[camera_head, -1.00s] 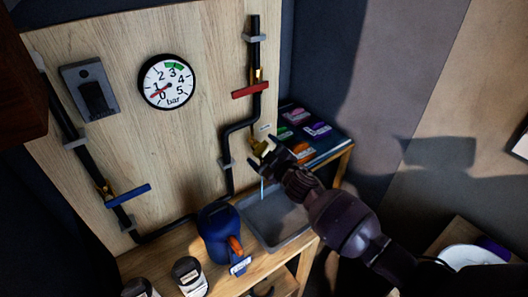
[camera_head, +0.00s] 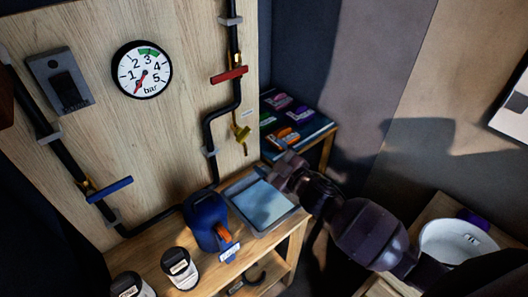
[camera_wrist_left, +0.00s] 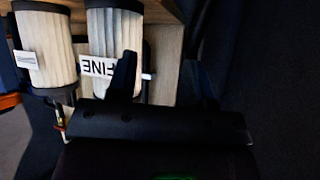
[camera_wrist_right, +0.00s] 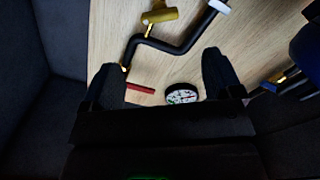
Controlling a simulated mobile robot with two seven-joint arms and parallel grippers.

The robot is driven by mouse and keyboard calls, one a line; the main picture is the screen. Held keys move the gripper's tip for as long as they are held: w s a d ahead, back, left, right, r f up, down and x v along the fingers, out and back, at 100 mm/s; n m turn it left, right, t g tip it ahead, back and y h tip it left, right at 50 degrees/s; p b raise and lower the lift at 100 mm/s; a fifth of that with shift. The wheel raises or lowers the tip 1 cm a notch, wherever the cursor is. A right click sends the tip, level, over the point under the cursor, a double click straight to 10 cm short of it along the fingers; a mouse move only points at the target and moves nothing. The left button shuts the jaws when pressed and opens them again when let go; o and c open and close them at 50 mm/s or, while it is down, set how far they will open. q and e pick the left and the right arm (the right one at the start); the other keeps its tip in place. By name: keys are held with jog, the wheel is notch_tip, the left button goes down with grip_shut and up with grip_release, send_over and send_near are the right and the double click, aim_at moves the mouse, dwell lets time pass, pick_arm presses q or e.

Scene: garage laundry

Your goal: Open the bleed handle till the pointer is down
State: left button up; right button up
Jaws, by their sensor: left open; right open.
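The brass bleed handle (camera_head: 241,134) sits at the lower end of the right black pipe on the wooden board; it also shows in the right wrist view (camera_wrist_right: 160,16). The round white gauge (camera_head: 142,69) has a red pointer angled down-left, close to 0. It shows small in the right wrist view (camera_wrist_right: 181,95). My right gripper (camera_head: 284,166) is below and right of the handle, apart from it. Its fingers (camera_wrist_right: 164,75) are spread and empty. My left gripper (camera_wrist_left: 163,82) is open, near a white filter cartridge labelled FINE (camera_wrist_left: 116,35); it is outside the head view.
A grey tray (camera_head: 295,211) with a bluish surface inside stands under the handle. A blue jug (camera_head: 205,220) is left of it. A red lever (camera_head: 229,75) and blue lever (camera_head: 110,189) are on the pipes. A shelf with coloured packets (camera_head: 285,115) is behind my right gripper.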

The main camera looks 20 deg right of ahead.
jog(key=shift+c, duration=0.4)
jog(key=shift+r, duration=0.1)
jog(key=shift+c, duration=1.2)
jog(key=w+r+m+h, duration=0.1)
jog(key=w, duration=0.1)
jog(key=w+a+r+m+g+h, duration=0.1)
jog(key=w+m, duration=0.1)
jog(key=w+a+r+m+h, duration=0.1)
jog(key=w, duration=0.1)
jog(key=shift+w+r+m, duration=0.15)
jog(key=shift+r+m, duration=0.1)
jog(key=shift+m, duration=0.05)
jog(key=c, duration=1.2)
jog(key=w+a+r+m+g, duration=0.1)
jog(key=w+a+r+m+g+h, duration=0.1)
jog(key=a+g, duration=0.1)
jog(key=shift+w+r+g+h+p, duration=0.3)
jog(key=shift+p, duration=0.1)
grip_shut()
jog(key=m+g+h, duration=0.1)
jog(key=g+h, duration=0.2)
jog(key=g, duration=0.5)
send_near(240, 142)
jog(key=x, duration=0.7)
jog(key=shift+w+p, duration=0.1)
jog(key=shift+p, duration=0.25)
